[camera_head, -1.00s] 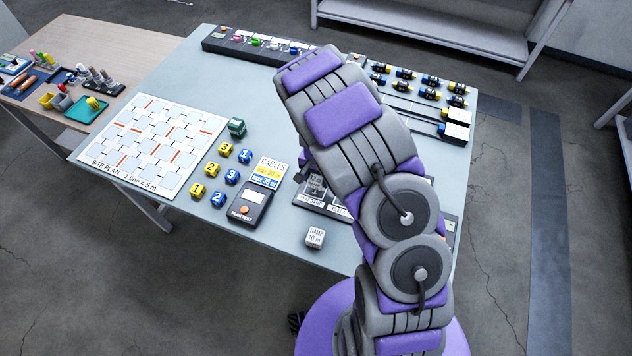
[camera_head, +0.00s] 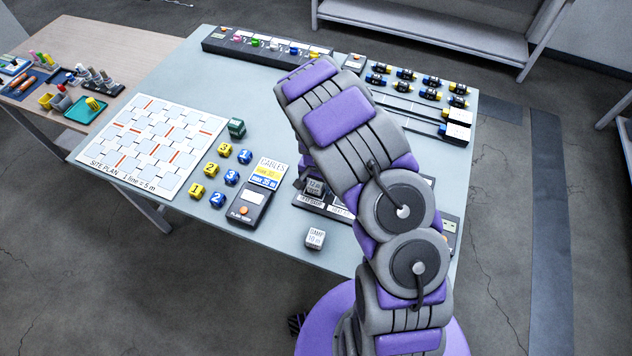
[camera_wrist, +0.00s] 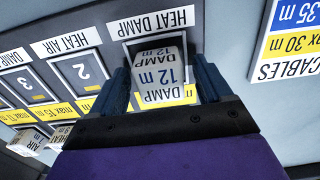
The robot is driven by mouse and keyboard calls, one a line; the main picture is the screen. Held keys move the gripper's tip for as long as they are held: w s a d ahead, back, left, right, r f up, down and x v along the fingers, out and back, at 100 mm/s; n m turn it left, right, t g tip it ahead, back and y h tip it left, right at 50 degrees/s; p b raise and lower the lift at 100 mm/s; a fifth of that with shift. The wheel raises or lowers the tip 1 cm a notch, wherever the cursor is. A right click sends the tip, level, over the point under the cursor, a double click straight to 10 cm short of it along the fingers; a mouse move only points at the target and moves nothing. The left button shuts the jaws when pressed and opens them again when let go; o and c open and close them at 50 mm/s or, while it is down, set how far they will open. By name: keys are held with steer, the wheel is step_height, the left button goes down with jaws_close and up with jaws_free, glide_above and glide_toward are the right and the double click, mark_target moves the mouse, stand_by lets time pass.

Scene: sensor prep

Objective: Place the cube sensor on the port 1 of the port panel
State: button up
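A light grey cube sensor (camera_wrist: 162,74) marked "DAMP 12 m" is between the two fingers of my gripper (camera_wrist: 163,88) in the wrist view. I cannot tell whether the cube touches the port. The port panel (camera_wrist: 66,47) also shows ports 2 and 3.
Another grey cube (camera_head: 315,238) marked "DAMP 10 m" stands on the table in front of the panel. A "CABLES" card (camera_head: 268,172) and a dark tester (camera_head: 249,206) lie left of it. Yellow and blue numbered cubes (camera_head: 231,177) and a site plan (camera_head: 150,140) are further left.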

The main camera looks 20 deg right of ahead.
mark_target(317, 182)
steer(key=shift+r, duration=0.1)
steer(key=s+d+r+n+p, duration=0.1)
steer(key=s+r, duration=0.2)
steer(key=r, duration=0.8)
steer(key=s+r+p, duration=0.1)
steer(key=s+r, duration=0.2)
steer(key=r, duration=0.8)
steer(key=s+r+n, duration=0.2)
steer(key=s+r, duration=0.2)
steer(key=s, duration=0.5)
steer(key=s+r+n+g, duration=0.1)
steer(key=s+r, duration=0.3)
steer(key=s, duration=0.6)
steer(key=s+r+n, duration=0.3)
steer(key=s+r, duration=0.1)
steer(key=s, duration=0.5)
steer(key=shift+s+a+r+g, duration=0.15)
steer(key=shift+a+r+g, duration=0.2)
steer(key=shift+a+g, duration=0.1)
steer(key=shift+a, duration=0.1)
